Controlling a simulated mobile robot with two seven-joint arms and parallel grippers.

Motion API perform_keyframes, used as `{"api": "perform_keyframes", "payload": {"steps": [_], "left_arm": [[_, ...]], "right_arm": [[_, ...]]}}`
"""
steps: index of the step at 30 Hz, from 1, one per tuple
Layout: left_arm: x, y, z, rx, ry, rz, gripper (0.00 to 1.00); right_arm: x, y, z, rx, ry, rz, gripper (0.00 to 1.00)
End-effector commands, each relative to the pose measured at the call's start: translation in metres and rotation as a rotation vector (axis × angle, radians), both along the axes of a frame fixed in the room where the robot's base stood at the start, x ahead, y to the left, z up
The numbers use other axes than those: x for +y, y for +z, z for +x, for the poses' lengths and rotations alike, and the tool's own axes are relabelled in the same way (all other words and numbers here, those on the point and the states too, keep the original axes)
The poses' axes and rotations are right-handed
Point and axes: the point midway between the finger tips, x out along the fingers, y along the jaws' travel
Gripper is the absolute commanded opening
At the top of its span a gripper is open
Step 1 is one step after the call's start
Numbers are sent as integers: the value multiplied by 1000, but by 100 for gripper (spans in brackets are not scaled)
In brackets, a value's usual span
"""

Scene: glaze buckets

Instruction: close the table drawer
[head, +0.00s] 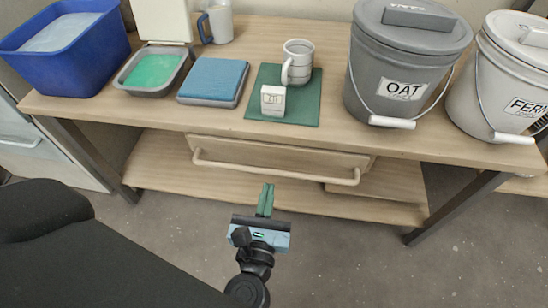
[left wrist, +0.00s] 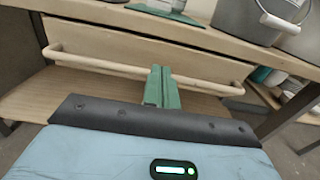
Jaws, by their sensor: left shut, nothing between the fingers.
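The table drawer (head: 280,153) is a wooden front under the tabletop with a long pale bar handle (head: 275,172). In the head view its front seems to stand out a little from the table edge, but how far cannot be told. The drawer (left wrist: 130,52) and its handle (left wrist: 90,65) also show in the left wrist view. My left gripper (head: 266,190) is shut and empty, its green fingers pointing at the drawer just below the handle in the head view. In the left wrist view the fingertips (left wrist: 160,72) overlap the handle's middle; contact cannot be told. My right gripper is not in view.
On the tabletop (head: 335,125) stand a blue bin (head: 75,70), a tray with green (head: 153,72), blue cloths (head: 213,79), a green mat (head: 305,108), mugs, a small timer (head: 273,100) and OAT (head: 398,90) and FERN buckets. A lower shelf (head: 160,170) lies beneath. The floor in front is clear.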

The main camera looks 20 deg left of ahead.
Motion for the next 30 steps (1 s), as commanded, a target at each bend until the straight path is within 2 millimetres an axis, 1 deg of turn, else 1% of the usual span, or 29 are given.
{"api": "perform_keyframes", "payload": {"steps": [1, 9, 15, 20, 30], "left_arm": [[3, 1, 11, -5, 0, 1, 0], [16, 1, 57, -3, 0, 4, 0], [23, 0, 80, -1, -2, 3, 0], [25, 0, 87, 0, -1, 3, 0], [26, 0, 88, 1, -1, 2, 0]], "right_arm": [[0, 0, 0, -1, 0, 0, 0], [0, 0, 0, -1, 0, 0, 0], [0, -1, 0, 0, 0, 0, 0], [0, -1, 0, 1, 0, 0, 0], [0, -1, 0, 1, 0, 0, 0]]}}
